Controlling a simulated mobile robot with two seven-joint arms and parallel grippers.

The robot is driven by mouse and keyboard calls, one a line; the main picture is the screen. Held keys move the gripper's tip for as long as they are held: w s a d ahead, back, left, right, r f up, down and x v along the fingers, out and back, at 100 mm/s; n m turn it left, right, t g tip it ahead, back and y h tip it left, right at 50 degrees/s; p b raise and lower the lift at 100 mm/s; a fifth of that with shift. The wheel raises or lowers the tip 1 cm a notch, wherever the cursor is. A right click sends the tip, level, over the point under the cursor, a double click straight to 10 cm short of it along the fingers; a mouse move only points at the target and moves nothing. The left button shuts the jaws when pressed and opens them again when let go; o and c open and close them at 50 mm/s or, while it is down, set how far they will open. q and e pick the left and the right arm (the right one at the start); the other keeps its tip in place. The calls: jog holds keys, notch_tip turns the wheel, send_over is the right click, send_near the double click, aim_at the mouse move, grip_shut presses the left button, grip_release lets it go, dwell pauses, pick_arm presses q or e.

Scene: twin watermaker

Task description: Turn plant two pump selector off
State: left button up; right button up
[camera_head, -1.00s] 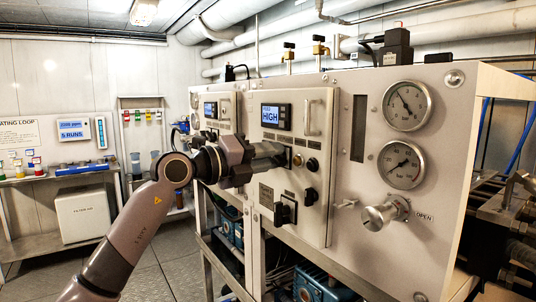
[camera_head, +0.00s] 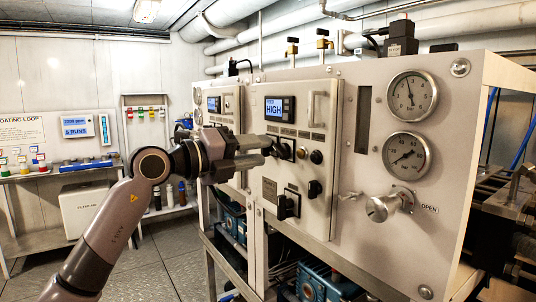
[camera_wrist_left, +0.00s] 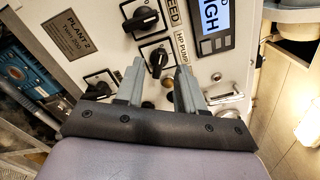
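The plant two panel (camera_head: 262,165) carries a display reading HIGH (camera_head: 279,109) and several black selectors. In the left wrist view a plate reads PLANT 2 (camera_wrist_left: 68,36), and the black selector beside the HP PUMP label (camera_wrist_left: 157,60) lies just beyond and between my fingertips. My left gripper (camera_head: 268,151) is open, with its two fingers pointing at the panel; they also show in the left wrist view (camera_wrist_left: 160,72). A selector (camera_head: 286,151) is partly hidden behind the fingertips in the head view. Contact cannot be told. My right gripper is not in view.
Another selector by the FEED label (camera_wrist_left: 142,20) and a lower-left black knob (camera_wrist_left: 97,88) are close by. A larger black switch (camera_head: 288,206) sits lower on the panel. Two gauges (camera_head: 412,95) and a silver valve knob (camera_head: 380,208) are right. The aisle floor (camera_head: 160,260) is clear.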

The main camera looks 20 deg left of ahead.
pick_arm(q)
jog(key=shift+v, duration=1.6)
jog(key=shift+d, duration=0.1)
jog(key=s+d+f+n+h, duration=0.3)
jog(key=d+f+h, duration=0.25)
jog(key=f, duration=0.65)
jog(key=s+a+f+n+t+y, duration=0.1)
jog(key=s+f+n+t+y, duration=0.15)
jog(key=f+n, duration=0.4)
jog(key=s+a+f+n+t+y+p, duration=0.1)
jog(key=f+n+y, duration=0.35)
jog(key=f, duration=0.25)
jog(key=s+a+f+n+t+y, duration=0.1)
jog(key=s+f+n+y, duration=0.15)
jog(key=f+n, duration=0.45)
jog(key=s+f+n+g+y, duration=0.4)
jog(key=s+f+n+g, duration=0.4)
jog(key=s+f, duration=1.1)
notch_tip(320, 180, down, 3)
jog(key=shift+r+y+p, duration=0.2)
jog(key=shift+y+p, duration=0.2)
